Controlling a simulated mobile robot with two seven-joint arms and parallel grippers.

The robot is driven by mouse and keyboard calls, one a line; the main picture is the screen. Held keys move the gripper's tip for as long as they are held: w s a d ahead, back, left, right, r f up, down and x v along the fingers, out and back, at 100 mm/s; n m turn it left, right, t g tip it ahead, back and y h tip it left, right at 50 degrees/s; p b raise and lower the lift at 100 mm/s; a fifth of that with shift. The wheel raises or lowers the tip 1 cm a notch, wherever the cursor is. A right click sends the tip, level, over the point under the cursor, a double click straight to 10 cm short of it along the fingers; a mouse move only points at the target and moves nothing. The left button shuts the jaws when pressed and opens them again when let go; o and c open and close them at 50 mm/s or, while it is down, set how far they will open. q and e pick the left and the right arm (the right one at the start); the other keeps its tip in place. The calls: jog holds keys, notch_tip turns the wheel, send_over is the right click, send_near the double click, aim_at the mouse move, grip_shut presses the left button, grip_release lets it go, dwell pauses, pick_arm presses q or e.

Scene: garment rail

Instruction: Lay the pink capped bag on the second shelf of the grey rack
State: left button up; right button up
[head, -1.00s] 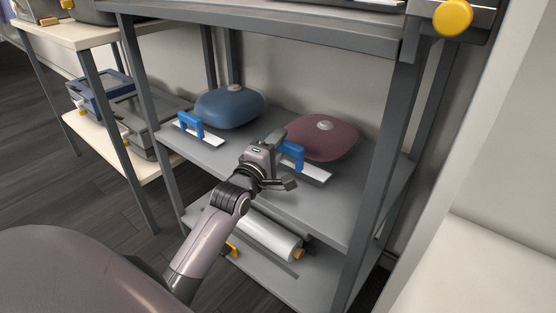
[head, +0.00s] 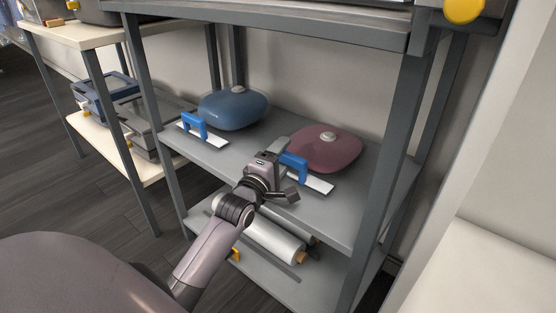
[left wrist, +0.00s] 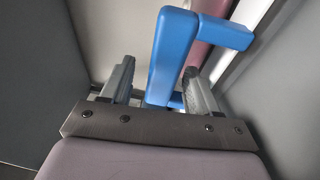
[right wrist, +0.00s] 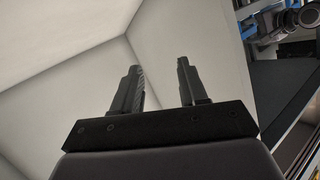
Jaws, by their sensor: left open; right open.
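The pink capped bag (head: 325,151) lies on the middle shelf (head: 314,213) of the grey rack, at the right, its pale cap upward. In front of it is a white-bladed tool with a blue handle (head: 294,161). My left gripper (head: 281,158) is open at this blue handle, in front of the bag. In the left wrist view the handle (left wrist: 172,55) stands between the open fingers, and a pink strip of the bag (left wrist: 200,52) shows behind it. My right gripper (right wrist: 160,82) is open and empty, facing pale wall surfaces; it does not show in the head view.
A blue capped bag (head: 233,108) and another blue-handled tool (head: 196,127) occupy the middle shelf's left. A white roll (head: 273,242) lies on the bottom shelf. Grey posts (head: 393,165) bound the rack. A wooden-shelved unit (head: 75,38) stands left.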

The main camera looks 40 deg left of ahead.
pick_arm(q)
jog(key=shift+s+r, duration=0.1)
jog(key=shift+s, duration=0.45)
jog(key=s, duration=0.1)
jog(key=s+p, duration=0.1)
jog(key=s, duration=0.1)
jog(key=s+p, duration=0.1)
jog(key=s, duration=0.1)
jog(key=shift+s+d, duration=0.15)
jog(key=shift+d, duration=0.2)
jog(key=s+d+f+m+g+h, duration=0.2)
jog(key=s+d+m+h, duration=0.1)
jog(key=s+d+m, duration=0.2)
jog(key=s+d+f+m+g+h+p, duration=0.1)
jog(key=s+d+m+g+h, duration=0.1)
jog(key=s+d+m, duration=0.3)
jog(key=s+d+f+m+g+h, duration=0.2)
jog(key=s+d+m, duration=0.4)
jog(key=d+m, duration=0.6)
jog(key=shift+d+f+g+h, duration=0.35)
jog(key=shift+d+g+h, duration=0.05)
jog(key=shift+d+h, duration=0.45)
pick_arm(e)
jog(key=shift+r+g, duration=0.25)
jog(key=shift+g, duration=0.05)
jog(key=shift+r, duration=0.1)
